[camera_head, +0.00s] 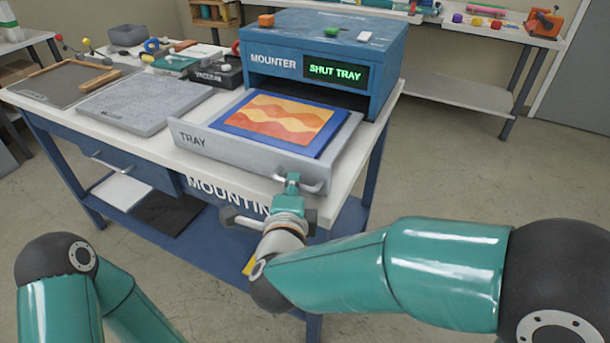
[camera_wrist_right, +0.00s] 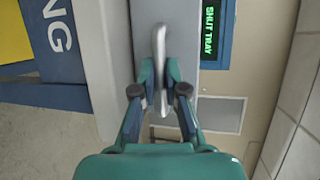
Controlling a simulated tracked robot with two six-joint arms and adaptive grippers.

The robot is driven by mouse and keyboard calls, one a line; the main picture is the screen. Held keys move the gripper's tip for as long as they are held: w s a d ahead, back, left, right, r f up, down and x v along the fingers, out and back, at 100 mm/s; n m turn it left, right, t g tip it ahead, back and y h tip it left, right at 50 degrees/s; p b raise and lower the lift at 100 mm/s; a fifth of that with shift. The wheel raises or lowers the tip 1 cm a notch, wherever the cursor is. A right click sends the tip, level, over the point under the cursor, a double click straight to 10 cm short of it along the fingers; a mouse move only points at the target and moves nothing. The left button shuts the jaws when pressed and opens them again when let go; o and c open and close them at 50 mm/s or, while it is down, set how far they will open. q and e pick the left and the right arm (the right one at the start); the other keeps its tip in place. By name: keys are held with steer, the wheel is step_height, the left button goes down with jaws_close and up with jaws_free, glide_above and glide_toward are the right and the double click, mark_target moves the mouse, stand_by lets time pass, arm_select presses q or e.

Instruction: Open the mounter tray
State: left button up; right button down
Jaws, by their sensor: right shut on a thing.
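The mounter (camera_head: 325,55) is a blue box on the table, and its green display (camera_head: 335,72) reads "SHUT TRAY". The grey mounter tray (camera_head: 240,150) is pulled out of its front toward me. A blue-bordered sheet with an orange and yellow wave pattern (camera_head: 277,118) lies in the tray. My right gripper (camera_head: 292,182) is shut on the tray handle (camera_head: 315,187). The right wrist view shows the fingers (camera_wrist_right: 170,88) on both sides of the metal handle (camera_wrist_right: 160,45). My left arm shows at the lower left, but its gripper is out of view.
A grey slotted board (camera_head: 145,102), a dark mat with a wooden bar (camera_head: 65,80) and a black vacuum box (camera_head: 215,75) lie left of the tray. A drawer handle (camera_head: 108,162) is on the table's front. The floor to the right is clear.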

steer(key=shift+s+a+f, duration=0.1)
steer(key=shift+s+a, duration=0.15)
steer(key=shift+s, duration=0.25)
steer(key=shift+s+a+f, duration=0.1)
steer(key=shift+s+a, duration=0.15)
steer(key=shift+s, duration=0.25)
steer(key=c, duration=1.2)
jaws_free()
steer(key=shift+w, duration=0.1)
steer(key=shift+r, duration=0.1)
